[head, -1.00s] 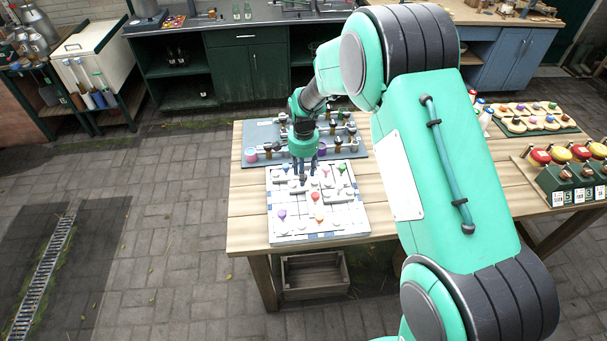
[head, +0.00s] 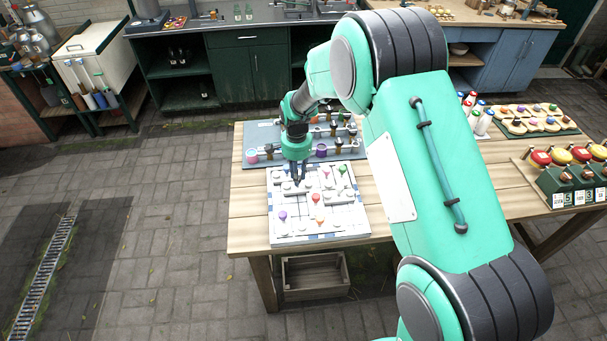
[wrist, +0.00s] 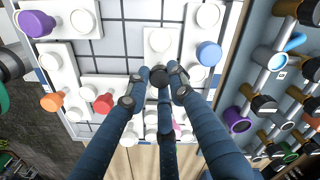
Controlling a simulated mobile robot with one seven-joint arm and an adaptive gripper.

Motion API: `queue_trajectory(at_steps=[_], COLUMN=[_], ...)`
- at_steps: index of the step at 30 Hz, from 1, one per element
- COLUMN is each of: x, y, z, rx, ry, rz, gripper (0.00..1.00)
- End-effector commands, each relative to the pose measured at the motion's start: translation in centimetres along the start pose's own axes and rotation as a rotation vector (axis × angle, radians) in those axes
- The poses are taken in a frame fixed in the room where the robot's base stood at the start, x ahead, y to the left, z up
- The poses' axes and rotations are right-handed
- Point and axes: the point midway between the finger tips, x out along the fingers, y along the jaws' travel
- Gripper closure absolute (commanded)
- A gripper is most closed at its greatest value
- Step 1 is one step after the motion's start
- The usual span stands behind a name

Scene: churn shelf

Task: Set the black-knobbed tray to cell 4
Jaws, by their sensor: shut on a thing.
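The puzzle board (head: 320,235) lies on the wooden table, with white trays and coloured knobs on it. My gripper (head: 299,182) is over the board's upper left part in the head view. In the wrist view my gripper (wrist: 161,80) is shut on the black knob (wrist: 160,75). The white black-knobbed tray (wrist: 160,42) extends above that knob in the wrist view, with a white round peg on it. The fingers hide its lower part. Whether it is lifted or resting on the board, I cannot tell. No number for cell 4 is readable.
Near the held tray are trays with a blue knob (wrist: 208,53), a red knob (wrist: 103,103) and a purple knob (wrist: 36,23). Bare grid squares lie left of the held tray in the wrist view.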

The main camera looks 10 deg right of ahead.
Motion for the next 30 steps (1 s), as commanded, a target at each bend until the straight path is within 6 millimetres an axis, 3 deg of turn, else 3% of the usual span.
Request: queue_trajectory(at_steps=[6,16,17,20,30], x=[-0.1,-0.1,-0.1,-0.1,-0.1], y=[-2.5,-2.9,-3.0,-2.9,-2.8], z=[2.5,2.9,2.9,2.9,2.8], rx=[-0.003,0.0,0.0,-0.001,0.0], ry=[0.001,0.0,0.0,0.0,0.0], rz=[-0.001,-0.003,-0.003,-0.003,-0.001], gripper=[1.0,1.0,0.76,0.58,0.58])
